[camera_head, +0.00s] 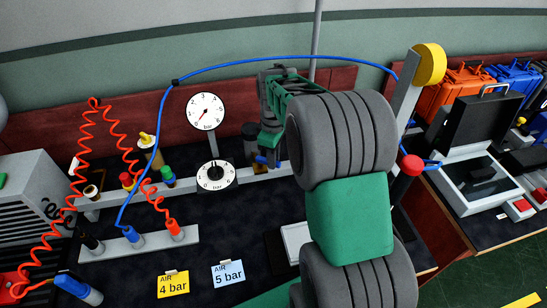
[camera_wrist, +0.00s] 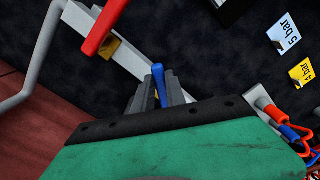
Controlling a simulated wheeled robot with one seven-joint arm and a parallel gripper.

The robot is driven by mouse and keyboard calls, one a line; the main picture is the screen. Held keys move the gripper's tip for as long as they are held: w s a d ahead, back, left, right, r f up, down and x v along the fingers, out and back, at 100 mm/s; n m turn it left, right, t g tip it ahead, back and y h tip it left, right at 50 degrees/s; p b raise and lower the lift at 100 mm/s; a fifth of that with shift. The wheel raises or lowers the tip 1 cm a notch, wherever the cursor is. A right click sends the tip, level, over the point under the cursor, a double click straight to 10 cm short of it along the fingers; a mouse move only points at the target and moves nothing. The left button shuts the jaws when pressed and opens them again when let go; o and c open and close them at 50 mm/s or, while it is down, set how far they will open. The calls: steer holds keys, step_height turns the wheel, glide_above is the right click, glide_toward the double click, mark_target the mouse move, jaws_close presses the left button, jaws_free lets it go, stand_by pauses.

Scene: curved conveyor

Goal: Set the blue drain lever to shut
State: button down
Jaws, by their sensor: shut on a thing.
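The blue drain lever (camera_wrist: 158,82) shows between the two fingers of my gripper (camera_wrist: 159,95) in the wrist view, and the fingers are shut on it. In the head view my gripper (camera_head: 268,160) reaches down to the grey rail behind the bench, with the blue lever (camera_head: 261,160) at its fingertips. The lever's base and the valve under it are hidden by the fingers and the gripper body. I cannot tell the lever's exact setting.
A red lever (camera_wrist: 105,28) on a brass valve sits close by on the same rail. The regulator dial (camera_head: 215,176) and round gauge (camera_head: 206,111) stand left of my gripper. Blue (camera_head: 250,57) and red (camera_head: 90,125) hoses loop over the bench.

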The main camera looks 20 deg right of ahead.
steer(key=shift+a+m, duration=0.1)
steer(key=shift+m, duration=0.2)
stand_by(0.6)
steer(key=shift+s+a+r+m+p, duration=0.15)
steer(key=shift+a+m, duration=0.5)
steer(key=shift+m, duration=1.1)
steer(key=shift+s+a+f+m+p, duration=0.15)
steer(key=shift+a+m, duration=0.45)
steer(key=shift+m, duration=1.1)
steer(key=shift+s+a+r+m, duration=0.2)
steer(key=shift+a+m, duration=0.45)
steer(key=shift+m, duration=1.1)
steer(key=shift+f, duration=0.1)
steer(key=c, duration=1.4)
jaws_free()
steer(key=shift+s+a, duration=0.1)
steer(key=shift+o, duration=0.2)
